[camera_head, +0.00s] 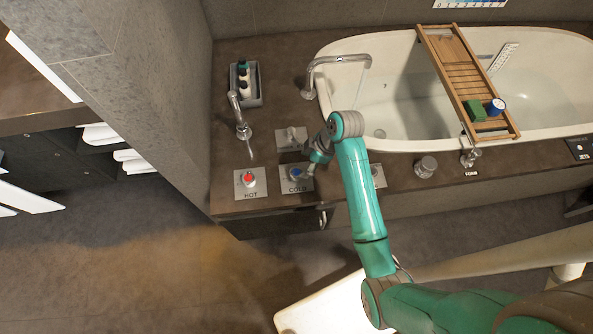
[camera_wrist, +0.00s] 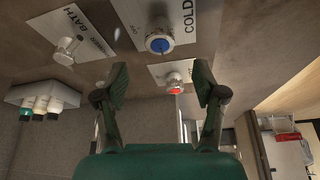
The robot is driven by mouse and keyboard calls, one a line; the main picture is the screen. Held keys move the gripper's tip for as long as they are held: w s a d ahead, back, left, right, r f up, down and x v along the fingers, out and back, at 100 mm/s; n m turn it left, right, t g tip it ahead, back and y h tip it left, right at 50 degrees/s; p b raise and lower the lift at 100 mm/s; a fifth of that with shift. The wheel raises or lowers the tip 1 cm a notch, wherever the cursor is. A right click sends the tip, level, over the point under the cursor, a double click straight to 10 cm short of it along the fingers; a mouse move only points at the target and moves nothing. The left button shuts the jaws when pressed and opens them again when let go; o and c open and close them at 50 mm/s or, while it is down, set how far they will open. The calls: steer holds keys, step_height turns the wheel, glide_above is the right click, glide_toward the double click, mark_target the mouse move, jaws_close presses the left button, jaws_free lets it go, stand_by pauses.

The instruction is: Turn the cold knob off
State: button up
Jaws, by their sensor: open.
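The cold knob (camera_head: 296,173) has a blue cap and sits on a plate marked COLD on the dark counter. In the wrist view the blue-capped knob (camera_wrist: 159,44) lies just above the fingertips, roughly centred between them. My gripper (camera_head: 309,168) is at the cold plate, partly covering it in the head view. In the wrist view my gripper (camera_wrist: 160,75) has its two fingers wide apart with nothing held. I cannot tell whether a finger touches the knob.
The red-capped hot knob (camera_head: 249,179) is left of the cold one; it also shows in the wrist view (camera_wrist: 174,80). A bath/shower knob (camera_head: 291,136) is behind. A faucet (camera_head: 240,118), a bottle tray (camera_head: 245,84) and the bathtub (camera_head: 410,95) stand farther back.

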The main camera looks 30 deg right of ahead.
mark_target(297, 172)
steer(key=x, duration=0.8)
steer(key=shift+f, duration=0.15)
steer(key=shift+c, duration=0.2)
steer(key=c, duration=1.1)
